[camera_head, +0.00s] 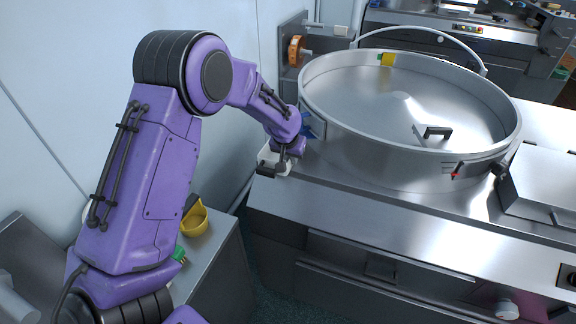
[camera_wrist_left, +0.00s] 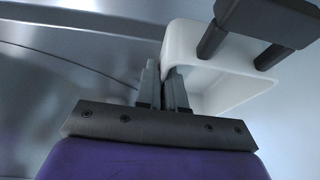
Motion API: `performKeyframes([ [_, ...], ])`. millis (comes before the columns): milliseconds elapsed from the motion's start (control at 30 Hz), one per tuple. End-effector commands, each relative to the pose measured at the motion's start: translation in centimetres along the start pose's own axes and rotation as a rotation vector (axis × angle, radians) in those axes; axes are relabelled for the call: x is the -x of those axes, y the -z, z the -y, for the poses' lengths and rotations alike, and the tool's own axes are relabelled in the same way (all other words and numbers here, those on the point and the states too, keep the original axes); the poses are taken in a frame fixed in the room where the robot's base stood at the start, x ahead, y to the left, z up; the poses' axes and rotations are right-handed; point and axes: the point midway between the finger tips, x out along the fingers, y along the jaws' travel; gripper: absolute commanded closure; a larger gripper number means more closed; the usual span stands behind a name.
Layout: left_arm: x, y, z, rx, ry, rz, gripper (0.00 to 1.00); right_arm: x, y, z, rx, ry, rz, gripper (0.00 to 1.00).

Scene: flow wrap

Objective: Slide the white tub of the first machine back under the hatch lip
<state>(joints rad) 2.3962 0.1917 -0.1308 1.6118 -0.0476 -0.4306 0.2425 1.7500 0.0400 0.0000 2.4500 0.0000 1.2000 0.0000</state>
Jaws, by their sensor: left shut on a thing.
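The white tub (camera_head: 266,157) sits at the left end of the machine's steel top, beside the large round steel pan. It is small and partly hidden by my gripper in the head view. In the left wrist view the tub (camera_wrist_left: 184,42) is a white open box at the upper right, with a dark bar handle (camera_wrist_left: 272,22) across the picture in front of it. My left gripper (camera_head: 284,166) is at the tub; in the wrist view its fingers (camera_wrist_left: 165,75) are close together on the tub's near wall. The hatch lip cannot be made out. My right gripper is not in view.
The round steel pan (camera_head: 345,152) with a raised hoop stands close to the right of my gripper. A wall (camera_head: 50,90) runs along the left. A yellow cup (camera_head: 195,220) stands on a low grey cabinet at the lower left. Another machine (camera_head: 410,45) is behind.

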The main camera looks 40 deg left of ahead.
Motion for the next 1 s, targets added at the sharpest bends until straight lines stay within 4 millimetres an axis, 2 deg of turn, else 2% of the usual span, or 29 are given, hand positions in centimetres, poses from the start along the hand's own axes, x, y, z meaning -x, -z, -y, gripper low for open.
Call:
performKeyframes([
  [400,-1.4,3.5,0.0,0.000,0.000,-0.001,1.00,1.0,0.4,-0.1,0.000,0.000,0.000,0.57],
  [867,-1.8,4.2,0.0,0.000,0.000,0.000,1.00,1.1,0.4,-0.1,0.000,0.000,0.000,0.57],
  [900,-1.8,4.2,0.0,0.000,0.000,0.000,0.82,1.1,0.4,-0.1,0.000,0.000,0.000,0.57],
  [967,-1.8,4.2,0.0,0.000,0.000,0.000,0.62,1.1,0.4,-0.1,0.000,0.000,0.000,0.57],
  [1000,-1.8,4.2,0.0,0.000,0.000,0.000,0.62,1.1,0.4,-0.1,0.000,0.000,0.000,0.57],
])
